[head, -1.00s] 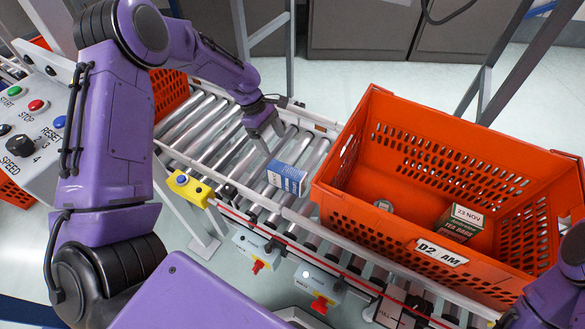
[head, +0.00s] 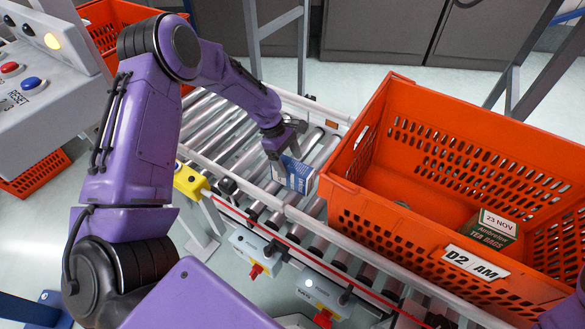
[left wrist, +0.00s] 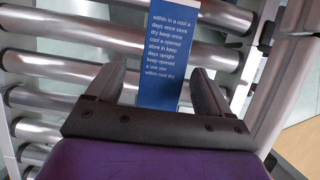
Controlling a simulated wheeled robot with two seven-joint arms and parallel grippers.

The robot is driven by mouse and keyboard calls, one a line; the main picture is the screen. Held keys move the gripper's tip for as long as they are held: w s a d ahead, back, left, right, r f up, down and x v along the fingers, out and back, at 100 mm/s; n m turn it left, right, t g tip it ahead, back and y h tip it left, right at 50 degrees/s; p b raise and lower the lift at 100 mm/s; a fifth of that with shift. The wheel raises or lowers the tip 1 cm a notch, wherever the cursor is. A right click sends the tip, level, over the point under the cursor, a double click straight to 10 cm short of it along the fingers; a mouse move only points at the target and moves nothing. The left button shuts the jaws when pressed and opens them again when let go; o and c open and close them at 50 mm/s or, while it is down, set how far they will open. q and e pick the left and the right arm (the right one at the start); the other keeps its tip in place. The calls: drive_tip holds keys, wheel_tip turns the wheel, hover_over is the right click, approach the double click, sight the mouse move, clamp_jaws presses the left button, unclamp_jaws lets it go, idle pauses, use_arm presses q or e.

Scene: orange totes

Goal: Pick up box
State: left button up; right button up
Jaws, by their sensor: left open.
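A blue and white box (head: 292,173) stands on the roller conveyor, just left of the big orange tote. In the left wrist view the box (left wrist: 168,50) shows a blue face with white printed lines. My left gripper (head: 284,150) is at the box from above and behind. Its two fingers (left wrist: 160,92) are apart, one on each side of the box's near end, with a visible gap on the left. I cannot tell whether the right finger touches it. My right gripper is not in view; only a bit of purple arm shows at the lower right edge.
The orange tote (head: 345,190) labelled D2 AM stands on the conveyor (head: 215,130), right of the box. It holds a tea bags box (head: 490,232) and a small round item. A yellow button box (head: 191,181) is on the near rail. More orange totes are at the left.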

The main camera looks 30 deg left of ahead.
sight(295, 172)
use_arm(q)
drive_tip(key=x, duration=0.2)
drive_tip(key=b+x, duration=0.1)
drive_tip(key=x, duration=0.1)
drive_tip(key=shift+s+d+f, duration=0.1)
drive_tip(key=shift+d+f, duration=0.15)
drive_tip(key=shift+d, duration=0.15)
drive_tip(key=shift+r, duration=0.1)
drive_tip(key=shift+f, duration=0.25)
drive_tip(key=c, duration=1.3)
